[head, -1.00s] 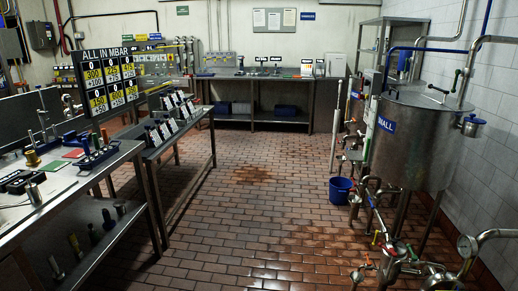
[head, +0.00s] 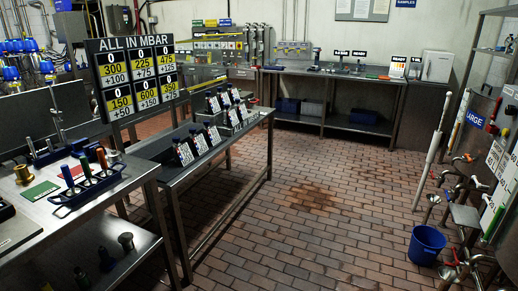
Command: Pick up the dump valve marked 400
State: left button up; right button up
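I cannot pick out a dump valve marked 400 in the head view. Several dark upright pieces with white tags (head: 183,152) stand in a row on the narrow middle bench (head: 165,165). The print on their tags is too small to read. A blue rack (head: 90,188) on the near left bench holds several coloured upright pieces, with no readable marks. A sign reading "ALL IN MBAR" (head: 132,45) stands above, showing 300, 225, 475, 150, 600 and 350 on yellow, but no 400. Neither of my grippers is in view.
The near left bench (head: 25,235) and middle bench edge the left side. The tiled floor (head: 310,215) is open in the middle. A blue bucket (head: 426,244) and pipework stand at the right. A long back counter (head: 335,73) closes the far end.

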aim_at(183, 155)
jog(key=i+l+u, duration=0.85)
jog(key=j, duration=0.1)
